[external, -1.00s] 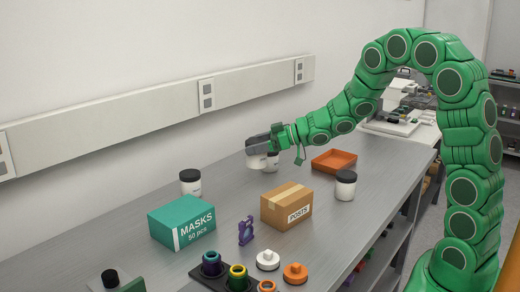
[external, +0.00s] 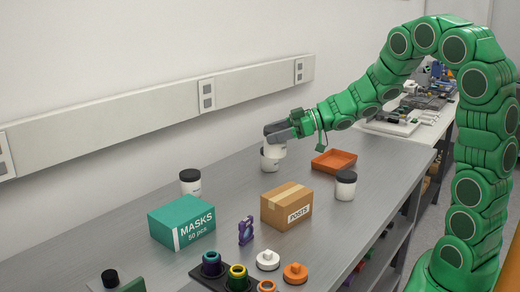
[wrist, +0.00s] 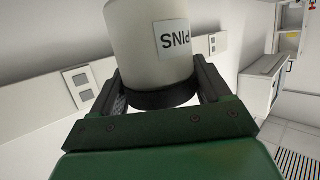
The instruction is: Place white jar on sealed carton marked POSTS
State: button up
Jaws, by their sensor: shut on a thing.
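A white jar with a black lid (wrist: 155,40) is in my gripper; the wrist view shows the fingers on either side of its lid and a label that reads PINS upside down. In the external view my gripper (external: 278,133) holds this jar (external: 274,150) above the table, behind and above the POSTS carton. The sealed brown carton marked POSTS (external: 285,196) sits on the table with a bare taped top.
White jars with black lids stand at the left (external: 190,182) and right (external: 345,186) of the carton. A teal MASKS box (external: 165,232), a purple part (external: 245,230), an orange tray (external: 334,162) and several round fittings surround it on the grey table (external: 225,160).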

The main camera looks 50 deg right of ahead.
jog(key=s+a+r+n+g+y, duration=0.25)
jog(key=s+n+g, duration=0.2)
jog(key=s, duration=0.65)
jog(key=s+a+r+n+g+y, duration=0.1)
jog(key=s+r+n+g+y, duration=0.25)
jog(key=s, duration=0.75)
jog(key=g+h, duration=0.1)
jog(key=g, duration=0.1)
send_over(287, 193)
jog(key=shift+n, duration=0.3)
jog(key=shift+f, duration=5.55)
jog(key=shift+s+f, duration=0.1)
jog(key=shift+f, duration=1.2)
jog(key=shift+f, duration=0.15)
jog(key=o, duration=1.1)
